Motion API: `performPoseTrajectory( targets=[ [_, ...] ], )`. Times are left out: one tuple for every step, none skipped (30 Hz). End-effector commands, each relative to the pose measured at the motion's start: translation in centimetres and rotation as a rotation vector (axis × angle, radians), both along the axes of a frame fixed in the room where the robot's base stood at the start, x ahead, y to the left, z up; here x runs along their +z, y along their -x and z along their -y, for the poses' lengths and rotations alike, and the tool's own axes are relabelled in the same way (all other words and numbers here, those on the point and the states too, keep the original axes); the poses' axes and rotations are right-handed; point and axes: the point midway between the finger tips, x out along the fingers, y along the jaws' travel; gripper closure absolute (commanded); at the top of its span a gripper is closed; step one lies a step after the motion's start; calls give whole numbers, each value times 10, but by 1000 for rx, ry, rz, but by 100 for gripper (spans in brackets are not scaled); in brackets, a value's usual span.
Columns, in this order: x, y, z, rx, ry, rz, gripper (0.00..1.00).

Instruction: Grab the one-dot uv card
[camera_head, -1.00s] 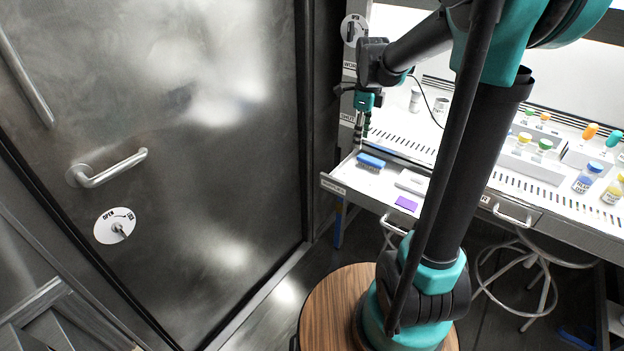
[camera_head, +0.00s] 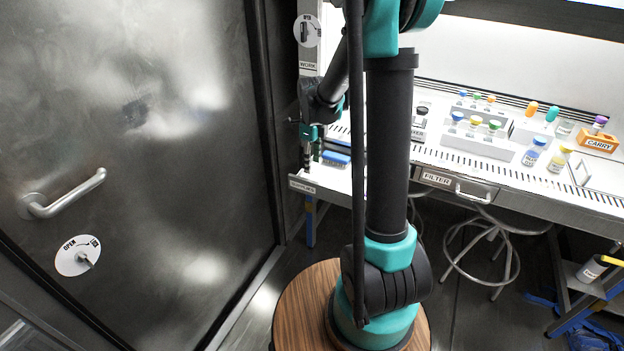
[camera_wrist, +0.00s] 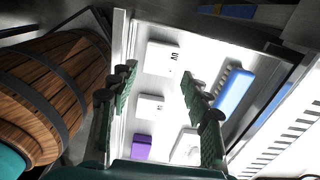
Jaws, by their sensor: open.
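My gripper (camera_head: 307,162) is open over the pulled-out drawer (camera_head: 335,183). A purple flat piece (camera_wrist: 142,147) lies at the drawer's near end. No dots can be made out, so I cannot tell which is the one-dot uv card. In the head view my arm hides part of the drawer.
A blue brush (camera_wrist: 235,92) lies beside the right finger; it also shows in the head view (camera_head: 336,157). The slotted bench (camera_head: 450,160) holds racks of capped vials (camera_head: 483,128) and an orange carrier (camera_head: 598,143). A stool (camera_head: 490,240) stands below. A metal door (camera_head: 150,180) is at left.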

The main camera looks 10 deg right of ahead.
Motion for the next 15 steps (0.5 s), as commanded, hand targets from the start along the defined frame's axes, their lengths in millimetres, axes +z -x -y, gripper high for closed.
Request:
performPoseTrajectory(
  targets=[
    [-2, 0, 0, 0, 0, 0, 52],
    [-4, 0, 0, 0, 0, 0, 52],
    [-6, 0, 0, 0, 0, 0, 52],
    [-8, 0, 0, 0, 0, 0, 52],
    [-11, -1, 0, 0, 0, 0, 52],
    [-16, -1, 0, 0, 0, 0, 52],
    [-20, -1, 0, 0, 0, 0, 52],
    [-24, -2, 0, 0, 0, 0, 52],
    [-30, -2, 0, 0, 0, 0, 52],
    [-34, -2, 0, 0, 0, 0, 52],
    [-38, -3, 0, 0, 0, 0, 52],
    [-43, -2, 0, 0, 0, 0, 52],
    [-46, -2, 0, 0, 0, 0, 52],
    [-49, -2, 0, 0, 0, 0, 52],
    [-52, -2, 0, 0, 0, 0, 52]
  ],
)
